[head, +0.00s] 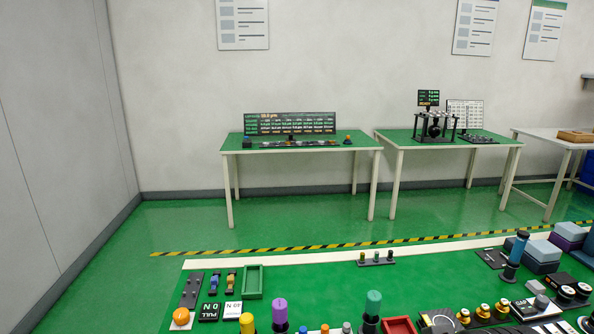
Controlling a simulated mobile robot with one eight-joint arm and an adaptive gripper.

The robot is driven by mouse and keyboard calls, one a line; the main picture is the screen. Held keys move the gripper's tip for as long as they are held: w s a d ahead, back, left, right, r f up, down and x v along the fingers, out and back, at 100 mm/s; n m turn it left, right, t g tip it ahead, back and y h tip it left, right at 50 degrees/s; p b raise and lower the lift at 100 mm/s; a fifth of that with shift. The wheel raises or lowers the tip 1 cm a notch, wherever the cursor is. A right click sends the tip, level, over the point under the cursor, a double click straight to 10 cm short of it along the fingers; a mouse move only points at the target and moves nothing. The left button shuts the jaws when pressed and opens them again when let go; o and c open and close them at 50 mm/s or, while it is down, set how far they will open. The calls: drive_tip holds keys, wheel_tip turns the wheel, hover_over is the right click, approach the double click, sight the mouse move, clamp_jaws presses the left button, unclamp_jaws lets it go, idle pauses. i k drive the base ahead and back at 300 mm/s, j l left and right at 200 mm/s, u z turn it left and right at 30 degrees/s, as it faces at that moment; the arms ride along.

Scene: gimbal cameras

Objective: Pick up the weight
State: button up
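I cannot tell for certain which object is the weight. Several small yellow-topped pieces on dark bases, such as this knobbed piece (483,311), stand at the lower right of the near green table (310,279) in the head view. A dark strip with small upright pegs (376,258) lies near that table's far edge. My gripper is not in view, so I cannot see its state or its place relative to these things.
A green tray (253,282) and an orange knob (181,317) are at the left. A purple-topped post (280,313), a teal-topped post (373,305), a red tray (399,325) and a blue-topped post (517,249) stand nearer the front and right. The table's middle is mostly clear.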

sight(481, 314)
drive_tip(key=i+l+z, duration=0.35)
drive_tip(key=l, duration=0.15)
drive_tip(key=i+l+z, duration=0.2)
drive_tip(key=l+z, duration=0.15)
drive_tip(key=i+l+z, duration=0.4)
drive_tip(key=k+l, duration=0.05)
drive_tip(key=l, duration=0.05)
